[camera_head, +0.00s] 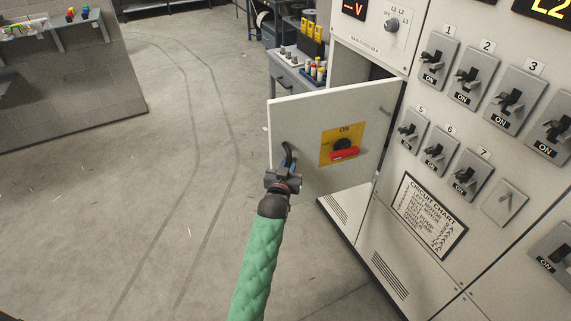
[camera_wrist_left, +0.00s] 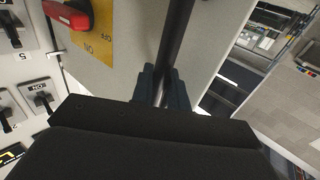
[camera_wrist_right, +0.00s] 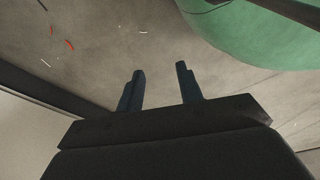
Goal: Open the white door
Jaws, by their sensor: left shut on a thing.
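The white door (camera_head: 300,122) stands swung out from the grey cabinet, with a dark gap showing above it. It carries a yellow plate with a red switch (camera_head: 344,153) and a dark handle (camera_head: 288,155) near its free edge. My left gripper (camera_head: 284,176) is at that handle. In the left wrist view its fingers (camera_wrist_left: 162,88) are shut around the dark handle bar (camera_wrist_left: 174,40). My right gripper (camera_wrist_right: 160,88) shows only in its own wrist view, its two fingers apart with nothing between them, above the floor.
The cabinet front at right bears several breaker switches (camera_head: 468,87) and a circuit chart (camera_head: 428,216). A grey tool cart (camera_head: 289,78) stands behind the door. A low block wall (camera_head: 95,90) is at upper left. The floor (camera_head: 130,220) left of the door is clear.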

